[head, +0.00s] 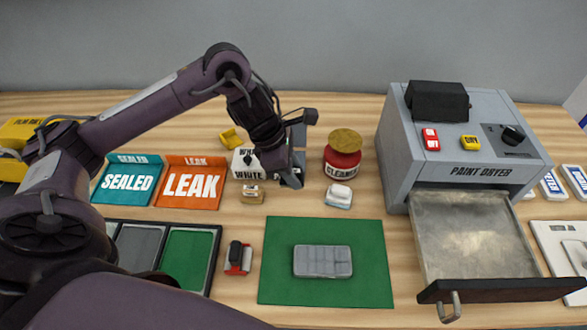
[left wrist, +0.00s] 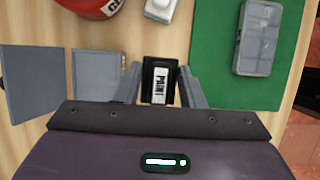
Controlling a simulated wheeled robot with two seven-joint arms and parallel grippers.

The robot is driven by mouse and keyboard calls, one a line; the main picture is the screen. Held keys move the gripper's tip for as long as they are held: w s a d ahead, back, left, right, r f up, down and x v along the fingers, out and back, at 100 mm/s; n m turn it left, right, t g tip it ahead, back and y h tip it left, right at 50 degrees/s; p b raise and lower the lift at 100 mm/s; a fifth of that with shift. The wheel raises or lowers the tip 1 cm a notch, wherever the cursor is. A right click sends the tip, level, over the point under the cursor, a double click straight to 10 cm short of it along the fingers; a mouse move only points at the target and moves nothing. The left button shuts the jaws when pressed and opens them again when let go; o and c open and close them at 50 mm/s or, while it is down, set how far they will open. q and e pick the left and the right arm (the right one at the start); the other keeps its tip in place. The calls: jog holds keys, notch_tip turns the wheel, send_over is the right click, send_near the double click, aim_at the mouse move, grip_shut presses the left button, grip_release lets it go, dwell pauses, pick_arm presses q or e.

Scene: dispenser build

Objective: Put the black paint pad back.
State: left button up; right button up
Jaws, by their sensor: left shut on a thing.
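My left gripper (head: 291,180) is above the table, between the white paint container and the red cleaner jar. In the left wrist view, its fingers (left wrist: 160,80) are shut on the black paint pad (left wrist: 159,86), a small black block with a white PAINT label. The pad cannot be made out clearly in the head view, where the gripper covers it. Whether the pad touches anything below cannot be told. My right gripper is not in view.
The white paint container (head: 244,164) and cleaner jar (head: 342,158) flank the gripper. A green mat (head: 280,285) bears a grey case (head: 322,262). A red-and-black pad (head: 238,258) lies left of it. The paint dryer (head: 470,150) stands right, its drawer (head: 465,235) out.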

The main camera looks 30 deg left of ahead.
pick_arm(q)
jog(key=shift+f+b, duration=2.3)
jog(key=shift+f, duration=0.7)
jog(key=shift+f+b, duration=0.45)
jog(key=shift+b, duration=0.05)
jog(key=o, duration=1)
jog(key=shift+o, duration=0.7)
jog(key=o, duration=0.5)
jog(key=shift+c, duration=0.2)
jog(key=shift+o, duration=0.4)
jog(key=shift+r, duration=0.1)
jog(key=shift+w, duration=0.1)
jog(key=shift+c, duration=0.2)
jog(key=shift+r, duration=0.1)
